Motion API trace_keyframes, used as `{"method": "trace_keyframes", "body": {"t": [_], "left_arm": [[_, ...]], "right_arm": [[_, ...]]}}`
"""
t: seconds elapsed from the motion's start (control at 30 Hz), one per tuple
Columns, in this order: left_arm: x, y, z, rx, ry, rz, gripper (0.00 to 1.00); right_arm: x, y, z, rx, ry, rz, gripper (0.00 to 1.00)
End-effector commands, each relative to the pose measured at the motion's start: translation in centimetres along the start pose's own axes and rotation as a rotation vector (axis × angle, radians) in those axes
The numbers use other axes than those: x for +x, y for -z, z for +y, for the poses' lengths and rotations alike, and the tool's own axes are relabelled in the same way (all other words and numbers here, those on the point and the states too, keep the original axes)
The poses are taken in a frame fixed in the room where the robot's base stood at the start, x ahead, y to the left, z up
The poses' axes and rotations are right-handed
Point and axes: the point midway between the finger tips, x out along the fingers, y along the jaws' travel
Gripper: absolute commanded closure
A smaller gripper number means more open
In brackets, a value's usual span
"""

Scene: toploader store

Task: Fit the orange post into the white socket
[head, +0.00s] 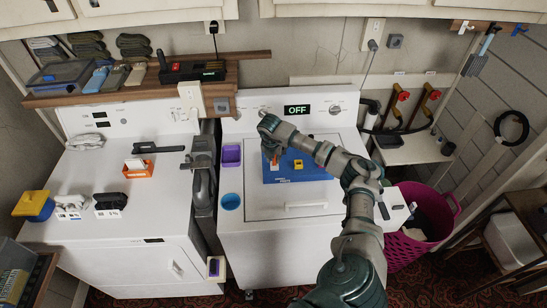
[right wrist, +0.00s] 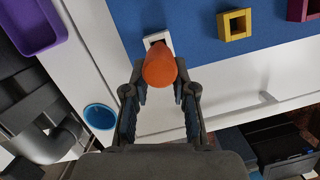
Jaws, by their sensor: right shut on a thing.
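My right gripper (right wrist: 160,93) is shut on the orange post (right wrist: 160,68), which sticks out from between its fingertips. The post's far end overlaps the near side of the white socket (right wrist: 152,37), a square frame with a dark opening, in the right wrist view. I cannot tell whether the post touches the socket or is above it. The socket is at the edge of a blue board (right wrist: 205,28). In the head view my right gripper (head: 270,142) is over the board's left part, with the orange post (head: 274,160) below it. My left gripper is not in view.
A yellow square socket (right wrist: 234,24) stands right of the white one, with a purple socket (right wrist: 303,8) beyond it. The board lies on the washer lid (head: 255,205). A purple tray (head: 231,156) and a blue cup (head: 230,202) are left of the lid.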

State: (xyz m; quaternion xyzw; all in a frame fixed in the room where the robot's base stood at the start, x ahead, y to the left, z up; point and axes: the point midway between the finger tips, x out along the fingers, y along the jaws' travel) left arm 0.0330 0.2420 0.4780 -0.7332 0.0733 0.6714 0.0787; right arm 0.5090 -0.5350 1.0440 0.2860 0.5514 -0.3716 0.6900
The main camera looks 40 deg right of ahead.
Motion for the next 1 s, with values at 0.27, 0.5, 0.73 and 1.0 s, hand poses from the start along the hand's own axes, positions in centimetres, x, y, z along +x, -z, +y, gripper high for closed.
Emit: {"method": "trace_keyframes", "body": {"t": [0.27,0.5,0.73,1.0], "left_arm": [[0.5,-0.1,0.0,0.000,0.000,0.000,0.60],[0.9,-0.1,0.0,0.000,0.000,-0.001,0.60],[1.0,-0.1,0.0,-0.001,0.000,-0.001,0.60],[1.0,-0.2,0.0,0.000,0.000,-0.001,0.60]], "right_arm": [[0.8,0.2,0.0,0.000,0.001,0.000,1.00],[1.4,0.3,0.0,0.000,0.001,0.000,1.00],[1.6,0.4,0.0,0.000,0.000,0.000,0.49],[1.5,0.4,0.0,0.000,0.000,0.000,0.45]]}}
